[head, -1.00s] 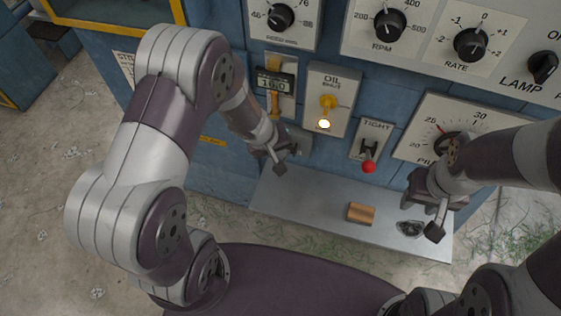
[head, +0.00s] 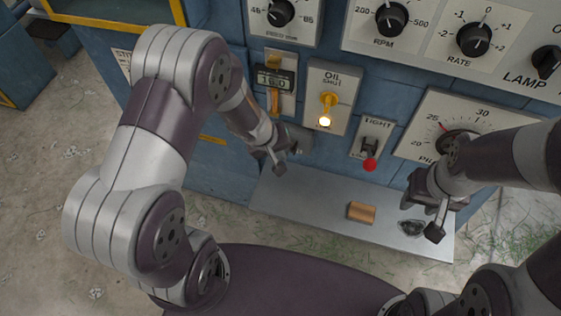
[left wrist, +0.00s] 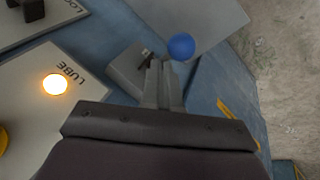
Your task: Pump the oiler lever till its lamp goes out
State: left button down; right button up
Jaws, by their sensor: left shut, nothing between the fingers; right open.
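In the left wrist view a blue ball knob (left wrist: 181,46) sits just past my left gripper's fingertips, beside a grey box (left wrist: 130,70) on the blue wall. I cannot tell whether they touch. My left gripper (left wrist: 160,72) is shut with nothing held; it also shows in the head view (head: 278,163), where it hides the blue knob. My right gripper (head: 424,214) is open and empty above the shelf's right part.
Dials (head: 391,18) crowd the panel above. The shelf's left part is clear.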

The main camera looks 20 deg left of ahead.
pick_arm(q)
jog(key=shift+s+f+b, duration=0.5)
jog(key=shift+f+b, duration=0.55)
jog(key=shift+b, duration=0.25)
jog(key=shift+s+f+b, duration=0.5)
jog(key=shift+f+b, duration=0.5)
jog(key=shift+b, duration=0.35)
jog(key=shift+s+f+b, duration=0.5)
jog(key=shift+f+b, duration=0.55)
jog(key=shift+b, duration=0.25)
dwell(3.6)
